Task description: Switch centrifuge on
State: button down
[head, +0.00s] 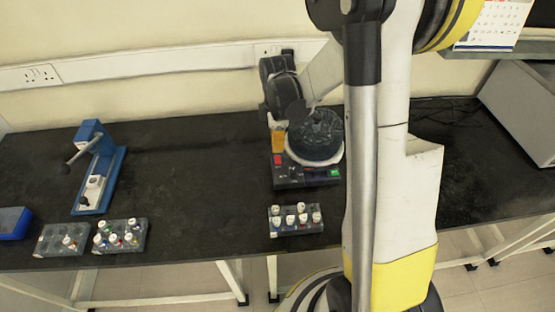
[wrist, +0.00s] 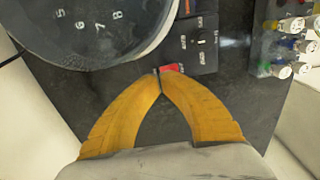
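The centrifuge (head: 290,182) stands on the dark bench with its round numbered rotor (head: 315,138) under a clear lid or cover. Its front panel carries a red switch (head: 278,160) at the left and a small green-lit area (head: 334,172) at the right. In the wrist view the red switch (wrist: 172,68) lies right beside my fingertips, partly covered by them, and the rotor (wrist: 90,25) fills the upper left. My gripper (wrist: 157,74) has its yellow fingers closed together at the tips with nothing between them. Whether the tips touch the switch cannot be told. The head view shows my gripper (head: 277,150) just above the switch.
A rack of capped vials (head: 296,220) stands in front of the centrifuge, and also shows in the wrist view (wrist: 262,65). Two more racks (head: 62,240) (head: 120,236), a blue press-like device (head: 98,165) and a blue box (head: 14,222) are at the left. The bench between is clear.

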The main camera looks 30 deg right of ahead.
aim_at(277, 156)
jog(key=shift+f+b, duration=1.5)
jog(key=shift+f, duration=0.45)
dwell(0.6)
jog(key=shift+r, duration=0.15)
jog(key=shift+r+p, duration=1.8)
jog(key=shift+r, duration=0.6)
